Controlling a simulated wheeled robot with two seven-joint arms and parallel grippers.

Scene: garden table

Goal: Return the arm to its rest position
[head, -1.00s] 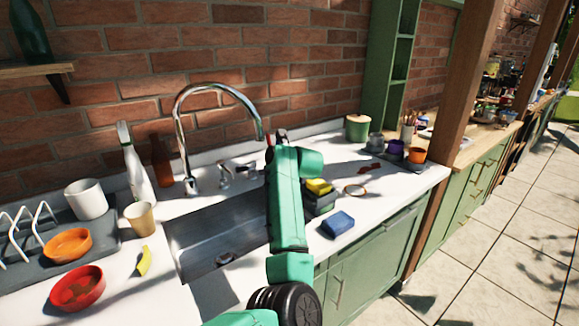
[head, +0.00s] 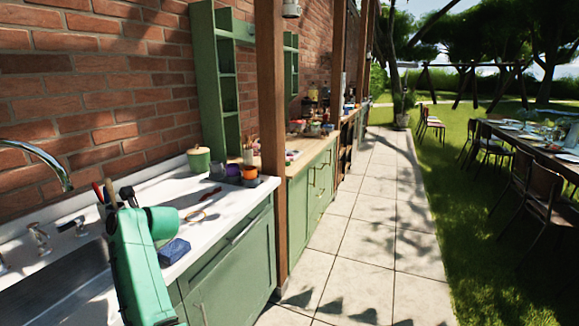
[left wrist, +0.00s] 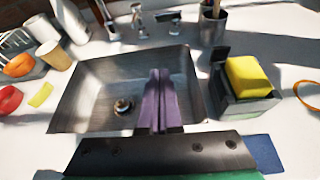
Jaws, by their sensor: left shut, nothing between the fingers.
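My left arm (head: 138,265) is teal and reaches up from the bottom left of the head view, over the counter by the sink. It covers its own gripper there. In the left wrist view my left gripper (left wrist: 160,75) shows as two purple fingers pressed together, with nothing between them. They are above the steel sink (left wrist: 85,95), whose drain lies left of the fingers. My right gripper is in neither view now.
A yellow sponge (left wrist: 247,77) sits in a dark holder right of the sink. A blue sponge (head: 174,251) lies near the counter's front edge. The tap (head: 45,160) arches at the left. A wooden post (head: 271,120) stands right of this counter. The paved path (head: 375,235) is clear.

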